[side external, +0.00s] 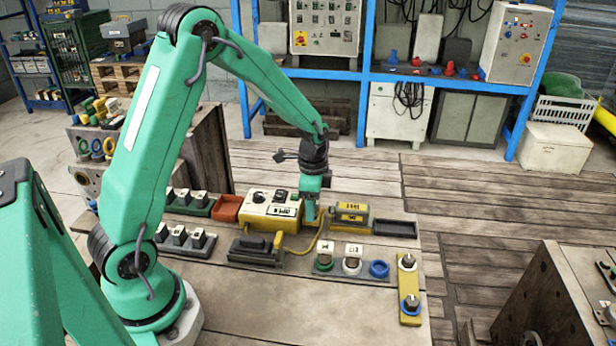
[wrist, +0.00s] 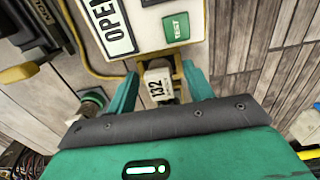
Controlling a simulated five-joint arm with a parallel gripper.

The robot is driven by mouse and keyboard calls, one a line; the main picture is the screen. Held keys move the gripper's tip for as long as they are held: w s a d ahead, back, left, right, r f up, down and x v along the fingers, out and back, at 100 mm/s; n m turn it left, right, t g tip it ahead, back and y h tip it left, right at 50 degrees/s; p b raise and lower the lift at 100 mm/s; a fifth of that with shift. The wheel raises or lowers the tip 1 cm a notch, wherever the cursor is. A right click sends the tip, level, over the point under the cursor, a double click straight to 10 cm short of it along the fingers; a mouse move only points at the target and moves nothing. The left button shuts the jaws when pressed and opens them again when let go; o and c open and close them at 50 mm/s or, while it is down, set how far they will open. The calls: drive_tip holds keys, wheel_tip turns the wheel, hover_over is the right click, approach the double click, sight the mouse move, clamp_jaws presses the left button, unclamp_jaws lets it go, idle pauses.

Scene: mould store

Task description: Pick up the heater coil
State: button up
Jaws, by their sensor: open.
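My gripper (side external: 310,212) points down beside the tester box (side external: 272,207), which is marked OPEN. In the wrist view its two teal fingers (wrist: 160,90) are apart. A pale piece tagged 132 (wrist: 159,84) lies between them in the picture, at a yellow bracket by the box (wrist: 150,22); contact with the fingers cannot be told. Its lower part is hidden by my gripper. Two similar tagged pieces stand in a green ring (side external: 324,266) and a white ring (side external: 351,267). No label names the heater coil, so I cannot tell which piece it is.
A blue ring (side external: 378,269) stands empty at the right of the row. Yellow blocks (side external: 350,212) and a dark tray (side external: 395,228) lie to the right. A black clamp-like unit (side external: 256,249) is in front. An orange tray (side external: 227,208) and several tagged blocks are at left.

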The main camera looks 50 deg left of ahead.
drive_tip(key=shift+c, duration=0.2)
drive_tip(key=c, duration=1.1)
drive_tip(key=shift+r, duration=0.1)
drive_tip(key=shift+r, duration=0.4)
wheel_tip(320, 180, up, 3)
drive_tip(key=shift+r, duration=0.1)
drive_tip(key=s+d+r, duration=0.4)
drive_tip(key=d+r, duration=0.2)
drive_tip(key=d, duration=0.5)
drive_tip(key=shift+s+r, duration=0.15)
drive_tip(key=shift+r, duration=0.25)
drive_tip(key=shift+a, duration=0.1)
